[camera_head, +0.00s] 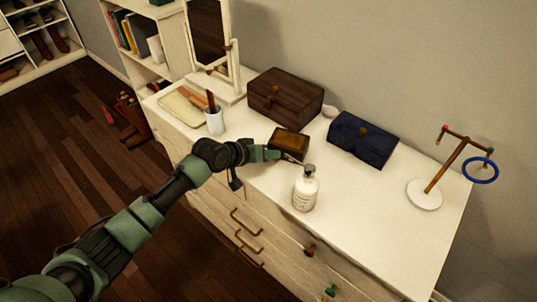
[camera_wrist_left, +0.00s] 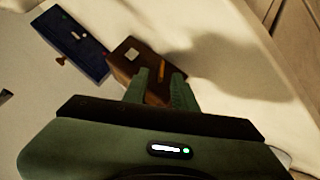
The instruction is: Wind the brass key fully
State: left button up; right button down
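A small brown box (camera_head: 289,143) with a lighter top sits in the middle of the white dresser top. In the left wrist view the box (camera_wrist_left: 124,67) shows a pale square and an orange-brown strip on its surface. I cannot make out a brass key on it for certain. My left gripper (camera_head: 284,156) is at the box's near side. In the left wrist view its two fingers (camera_wrist_left: 160,76) are apart, with part of the box showing between them. I cannot tell whether they touch it. My right gripper is not in view.
A white pump bottle (camera_head: 306,190) stands close to my left gripper. A dark wooden chest (camera_head: 285,95) and a navy box (camera_head: 362,141) are behind. A tray (camera_head: 183,106), a cup (camera_head: 214,122) and a mirror stand left. A ring stand (camera_head: 424,195) is right; dresser top near it is clear.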

pick_arm(q)
jog(key=v, duration=0.7)
jog(key=shift+b, duration=0.4)
jog(key=shift+s+a+r, duration=0.15)
